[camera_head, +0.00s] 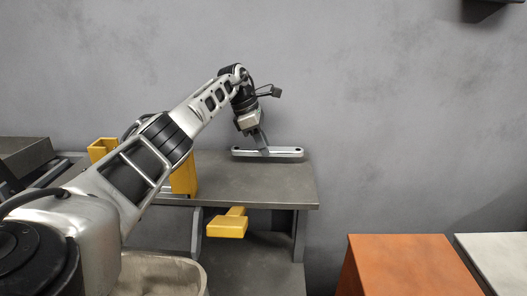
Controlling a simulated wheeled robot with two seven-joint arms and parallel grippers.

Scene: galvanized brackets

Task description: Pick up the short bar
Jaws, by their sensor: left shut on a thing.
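The short bar (285,152) is a grey metal strip with rounded ends, lying level at the back right of the dark grey bench top. My left gripper (264,150) comes down on it from above and is shut on it near its middle. I cannot tell whether the bar touches the bench or hangs just above it. The gripper's fingers hide part of the bar. My right gripper is not in view.
The bench top (240,183) is clear in front of the bar. A yellow bracket (184,178) stands behind my left arm. Another yellow piece (228,223) lies lower down. An orange box (405,265) and a pale one (500,258) stand at the right.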

